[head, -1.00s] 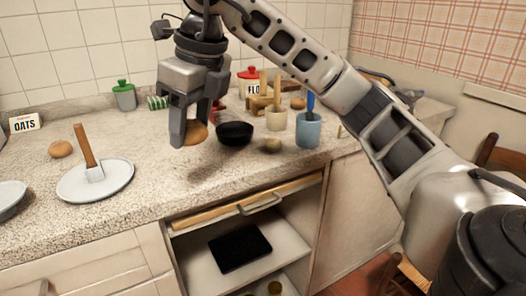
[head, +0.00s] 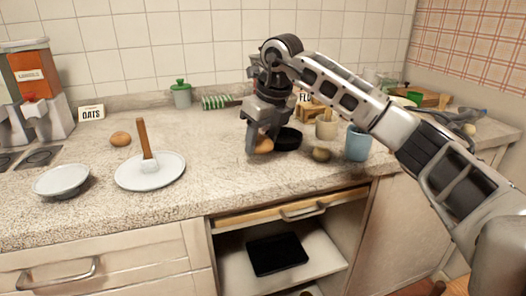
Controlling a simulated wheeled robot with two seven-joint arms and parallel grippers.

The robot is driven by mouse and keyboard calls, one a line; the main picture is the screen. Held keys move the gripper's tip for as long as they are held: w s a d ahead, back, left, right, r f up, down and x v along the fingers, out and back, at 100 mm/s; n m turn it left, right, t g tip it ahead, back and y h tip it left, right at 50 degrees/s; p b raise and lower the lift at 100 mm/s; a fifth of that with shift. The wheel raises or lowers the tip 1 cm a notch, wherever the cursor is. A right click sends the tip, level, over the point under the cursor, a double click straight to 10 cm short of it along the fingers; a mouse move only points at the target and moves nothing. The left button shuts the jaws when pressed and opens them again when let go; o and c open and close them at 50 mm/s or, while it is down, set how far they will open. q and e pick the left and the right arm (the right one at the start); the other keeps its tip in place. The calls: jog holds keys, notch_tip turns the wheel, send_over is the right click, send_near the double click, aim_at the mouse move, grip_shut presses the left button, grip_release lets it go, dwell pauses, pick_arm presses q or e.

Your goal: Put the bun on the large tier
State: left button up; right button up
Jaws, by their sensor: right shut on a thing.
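My right gripper (head: 258,145) comes in from the right and is shut on a round brown bun (head: 264,146). The fingers hide part of the bun, and I cannot tell whether it touches the counter. The bun is just left of a black bowl (head: 288,139). A large white round plate (head: 168,178), which may be the large tier, lies on the counter to the left, with a wooden-handled spatula (head: 145,143) on it. A smaller grey-white dish (head: 62,180) stands farther left. My left gripper is not in view.
Another round brown item (head: 120,139) lies behind the plate. A blue cup (head: 358,143), a beige pot (head: 326,127) and a small round olive-brown item (head: 321,154) stand right of the bowl. The counter between plate and gripper is clear. An open compartment (head: 280,256) is below.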

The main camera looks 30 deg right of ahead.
aim_at(263, 152)
jog(key=shift+w+d+f, duration=0.2)
jog(key=shift+w+f, duration=0.1)
jog(key=shift+f, duration=0.15)
jog(key=shift+s+x, duration=0.15)
jog(key=shift+x, duration=0.65)
jog(key=shift+s+x, duration=0.2)
jog(key=shift+x, duration=0.55)
jog(key=shift+d+f, duration=0.15)
jog(key=shift+f, duration=0.15)
jog(key=o, duration=1)
jog(key=v, duration=1.2)
jog(key=shift+w+r+p, duration=0.1)
jog(key=shift+r+p, duration=0.15)
jog(key=shift+p, duration=0.1)
